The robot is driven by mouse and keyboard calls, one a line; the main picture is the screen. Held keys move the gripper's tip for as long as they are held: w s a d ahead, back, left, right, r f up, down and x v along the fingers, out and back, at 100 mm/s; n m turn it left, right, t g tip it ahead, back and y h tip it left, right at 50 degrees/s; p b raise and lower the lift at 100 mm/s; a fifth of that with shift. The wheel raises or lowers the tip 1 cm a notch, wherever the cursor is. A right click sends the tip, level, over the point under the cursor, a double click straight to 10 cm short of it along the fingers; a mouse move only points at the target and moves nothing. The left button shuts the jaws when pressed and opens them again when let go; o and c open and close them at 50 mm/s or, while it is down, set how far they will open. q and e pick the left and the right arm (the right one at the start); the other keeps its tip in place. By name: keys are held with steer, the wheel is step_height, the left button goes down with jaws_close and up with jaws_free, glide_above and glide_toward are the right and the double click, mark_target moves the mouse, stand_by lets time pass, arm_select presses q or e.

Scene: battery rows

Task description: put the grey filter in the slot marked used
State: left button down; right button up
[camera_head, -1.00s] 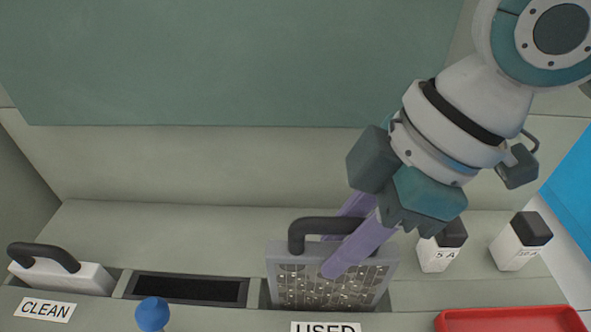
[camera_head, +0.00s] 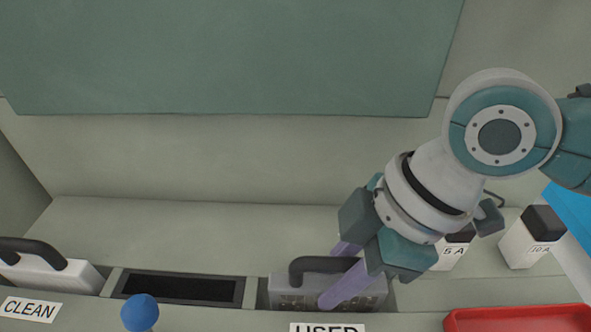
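The grey filter (camera_head: 285,284) stands in the slot above the USED label (camera_head: 327,328), with its top part and dark handle (camera_head: 312,264) showing above the slot. The lower part of its perforated face is hidden in the slot. My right gripper (camera_head: 338,274) has one purple finger in front of the handle and one behind it, shut on the filter's handle. The gripper hides the handle's right end. My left gripper is not in view.
A white filter with a dark handle (camera_head: 55,273) sits at the CLEAN label (camera_head: 30,309). Between them is an empty dark slot (camera_head: 178,289). A blue knob (camera_head: 140,312) stands in front. At right are two black-topped white blocks (camera_head: 528,240) and a red tray (camera_head: 520,319).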

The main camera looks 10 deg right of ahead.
steer(key=o, duration=0.4)
steer(key=p+v, duration=0.4)
steer(key=v, duration=0.8)
steer(key=s+a+f+m+t, duration=0.2)
steer(key=s+a+m, duration=0.2)
steer(key=m, duration=0.1)
steer(key=s+d+f+m+h, duration=0.1)
steer(key=s+d+m+h, duration=0.3)
steer(key=s+d+m, duration=0.3)
steer(key=shift+d+f+m, duration=0.25)
steer(key=shift+d+m, duration=0.25)
steer(key=shift+d, duration=0.25)
